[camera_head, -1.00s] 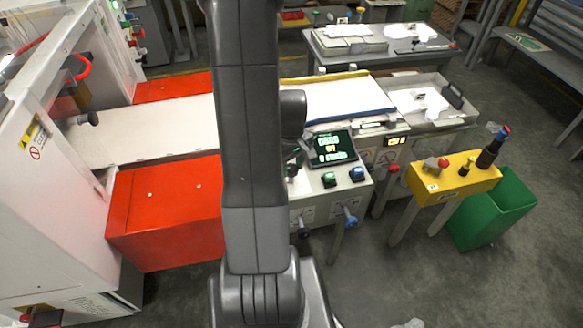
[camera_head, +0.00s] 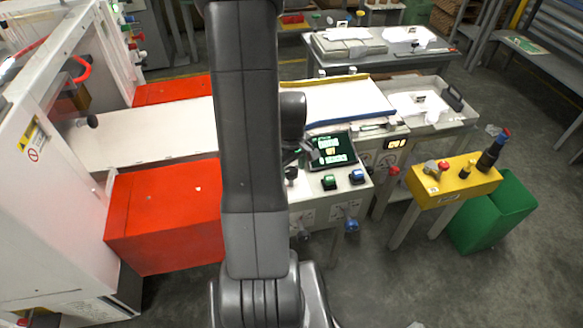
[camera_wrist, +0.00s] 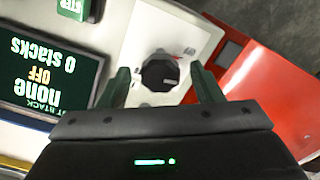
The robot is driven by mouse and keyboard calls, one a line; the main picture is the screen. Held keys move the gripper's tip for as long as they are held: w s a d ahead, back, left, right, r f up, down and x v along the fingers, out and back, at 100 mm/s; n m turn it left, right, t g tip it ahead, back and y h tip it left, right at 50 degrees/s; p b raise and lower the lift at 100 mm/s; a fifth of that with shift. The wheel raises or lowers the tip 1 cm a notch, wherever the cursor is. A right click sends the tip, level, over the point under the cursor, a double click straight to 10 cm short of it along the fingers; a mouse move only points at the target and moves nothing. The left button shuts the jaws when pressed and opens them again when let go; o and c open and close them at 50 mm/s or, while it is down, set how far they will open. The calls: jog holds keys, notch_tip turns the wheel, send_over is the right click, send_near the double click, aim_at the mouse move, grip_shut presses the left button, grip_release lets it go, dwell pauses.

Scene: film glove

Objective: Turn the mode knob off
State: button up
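The mode knob (camera_wrist: 160,73) is a round black dial with a pale pointer line, on a white plate with a small red mark beside it. In the wrist view it sits between the two green fingers of my gripper (camera_wrist: 160,70). The fingers are apart, one on each side of the knob, with visible gaps; I cannot tell how high they are above the panel. In the head view my arm hides most of the gripper. The display (camera_wrist: 45,68) reads upside down "none", "OFF", "0 stacks"; it also shows in the head view (camera_head: 333,150).
A green STEP button (camera_wrist: 75,8) lies near the display. A green button (camera_head: 329,182) and a blue button (camera_head: 357,176) sit on the panel. A red box (camera_head: 165,215) stands left, a yellow control box (camera_head: 455,180) and green bin (camera_head: 500,210) right.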

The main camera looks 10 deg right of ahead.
aim_at(291, 171)
jog(key=shift+r, duration=0.15)
notch_tip(291, 171, up, 14)
jog(key=shift+f, duration=0.25)
dwell(0.3)
jog(key=shift+f, duration=0.1)
dwell(0.3)
notch_tip(291, 171, down, 14)
jog(key=shift+r, duration=0.15)
dwell(0.4)
jog(key=shift+r, duration=0.15)
